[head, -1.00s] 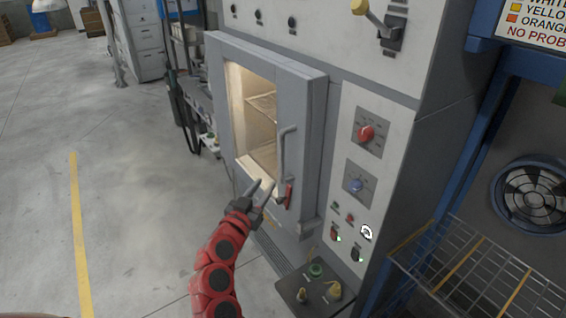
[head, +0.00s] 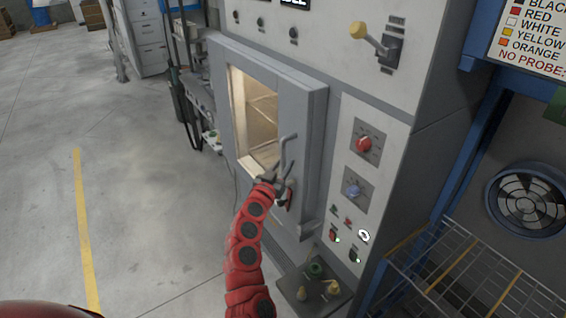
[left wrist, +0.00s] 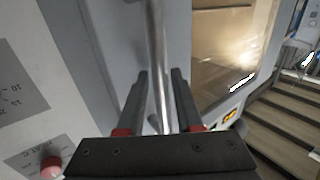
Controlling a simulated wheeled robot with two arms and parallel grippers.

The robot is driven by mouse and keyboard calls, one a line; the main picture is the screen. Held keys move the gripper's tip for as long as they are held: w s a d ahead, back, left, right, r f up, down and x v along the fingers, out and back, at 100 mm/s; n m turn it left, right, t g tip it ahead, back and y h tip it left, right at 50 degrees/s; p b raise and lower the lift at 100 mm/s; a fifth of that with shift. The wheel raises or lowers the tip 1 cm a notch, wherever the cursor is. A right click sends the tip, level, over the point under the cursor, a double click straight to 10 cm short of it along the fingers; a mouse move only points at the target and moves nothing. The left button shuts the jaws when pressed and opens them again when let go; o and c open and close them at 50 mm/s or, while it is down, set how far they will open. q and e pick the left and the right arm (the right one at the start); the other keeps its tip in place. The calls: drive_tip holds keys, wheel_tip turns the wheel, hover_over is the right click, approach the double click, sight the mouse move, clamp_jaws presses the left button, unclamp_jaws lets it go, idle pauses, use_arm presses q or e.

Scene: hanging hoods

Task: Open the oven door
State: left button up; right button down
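The grey oven door (head: 310,125) with a lit window (head: 256,112) is in the middle of the head view and looks closed. Its metal handle (head: 284,152) is on the right part of the door. My left gripper (head: 277,178) is at the lower part of the handle. In the left wrist view the handle bar (left wrist: 157,65) runs between the two fingers of my left gripper (left wrist: 158,90). The fingers are apart, with gaps on either side of the bar. My right gripper is not in view.
A control panel with a red knob (head: 365,144) and a blue knob (head: 353,188) is right of the door. A wire rack (head: 470,275) stands at the lower right. The floor (head: 140,190) at the left is clear.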

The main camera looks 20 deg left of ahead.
use_arm(q)
drive_tip(key=shift+w, duration=0.1)
clamp_jaws()
idle(1.5)
